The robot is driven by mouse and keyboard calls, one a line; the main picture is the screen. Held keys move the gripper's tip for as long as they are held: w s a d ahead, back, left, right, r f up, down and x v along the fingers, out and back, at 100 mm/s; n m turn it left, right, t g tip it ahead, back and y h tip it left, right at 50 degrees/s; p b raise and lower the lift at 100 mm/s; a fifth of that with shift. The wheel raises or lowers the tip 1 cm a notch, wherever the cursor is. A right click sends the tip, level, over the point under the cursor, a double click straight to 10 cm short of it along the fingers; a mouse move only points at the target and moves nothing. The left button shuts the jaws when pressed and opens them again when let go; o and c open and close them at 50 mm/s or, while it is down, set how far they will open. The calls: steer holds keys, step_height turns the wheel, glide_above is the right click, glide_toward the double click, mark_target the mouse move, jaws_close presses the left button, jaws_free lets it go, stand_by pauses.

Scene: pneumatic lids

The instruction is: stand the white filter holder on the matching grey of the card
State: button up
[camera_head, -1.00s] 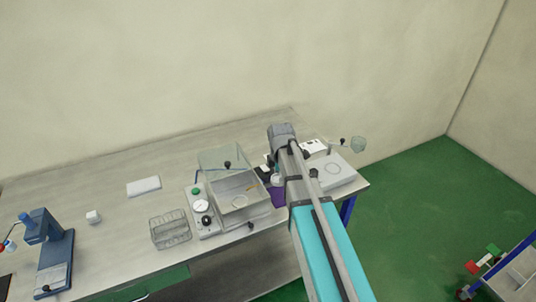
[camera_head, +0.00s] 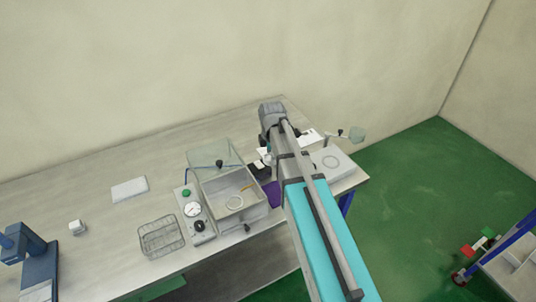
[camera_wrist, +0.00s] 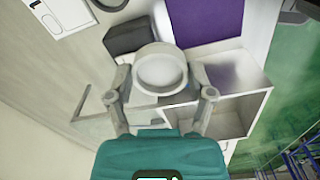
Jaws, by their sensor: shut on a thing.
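The white filter holder (camera_wrist: 160,68), a round shallow cup, is between the fingers of my gripper (camera_wrist: 160,78) in the wrist view. My gripper is shut on it and holds it off the bench, near a dark block. A white sheet with printed black marks (camera_wrist: 55,14), perhaps the card, shows at the upper left of the wrist view, apart from the holder. Its grey patches cannot be made out. In the head view my arm hides most of the gripper and the holder; a white sheet (camera_head: 311,136) shows behind the arm.
An open box with a raised clear lid (camera_head: 212,152) stands left of my arm, with a ring inside. A purple mat (camera_wrist: 212,28) and dark block (camera_wrist: 128,36) lie close by. A wire basket (camera_head: 160,238) and gauge panel (camera_head: 194,212) stand left. The bench's back left is mostly clear.

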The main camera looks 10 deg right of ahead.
steer(key=shift+r, duration=0.1)
steer(key=shift+d+r, duration=0.2)
steer(key=shift+d, duration=0.05)
steer(key=d+p, duration=0.1)
steer(key=d+r, duration=0.1)
steer(key=d, duration=0.1)
steer(key=d+r+p, duration=0.1)
steer(key=d, duration=0.1)
steer(key=shift+s+d+r+p, duration=0.1)
steer(key=shift+s+d+p, duration=0.05)
steer(key=shift+d+p, duration=0.15)
steer(key=shift+a, duration=0.1)
steer(key=w+a+f+b, duration=0.1)
steer(key=w+f+b, duration=0.2)
steer(key=w, duration=0.1)
steer(key=w+a+f+b, duration=0.1)
steer(key=w+f+b, duration=0.2)
steer(key=w, duration=0.1)
steer(key=w+f+b, duration=0.3)
steer(key=w, duration=0.2)
steer(key=shift+a, duration=0.4)
